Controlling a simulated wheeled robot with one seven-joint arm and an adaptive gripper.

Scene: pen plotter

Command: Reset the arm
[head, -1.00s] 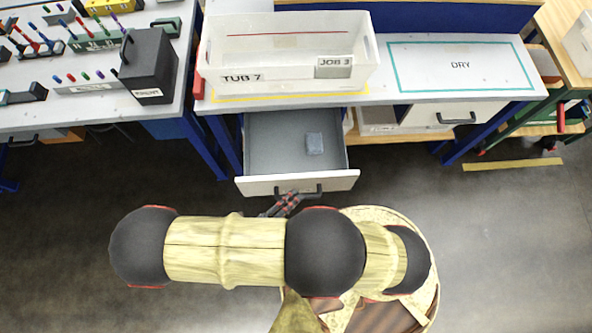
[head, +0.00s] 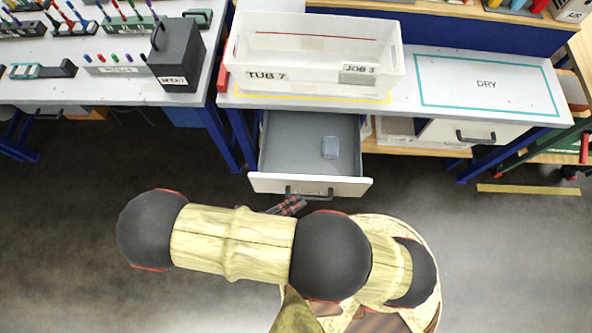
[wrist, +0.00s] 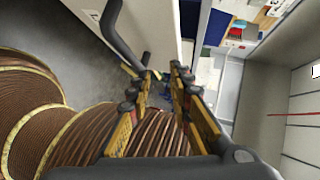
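My arm stretches across the lower part of the head view, with its wooden-looking links and dark joints. My gripper (head: 289,206) is just in front of the open drawer (head: 290,185), close to its dark handle (head: 310,195). In the wrist view my gripper's two fingers (wrist: 160,85) stand apart with a gap between them. Nothing shows held there. The handle (wrist: 120,38) passes just left of the fingers in the wrist view. Whether a finger touches it I cannot tell. Part of the gripper is hidden behind my arm in the head view.
A small blue-grey block (head: 330,147) lies inside the drawer. A white tub (head: 315,75) labelled TUB 7 stands on the bench above, left of a DRY area (head: 486,84). A black box (head: 176,55) stands on the left bench. Open floor (head: 70,220) lies left of my arm.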

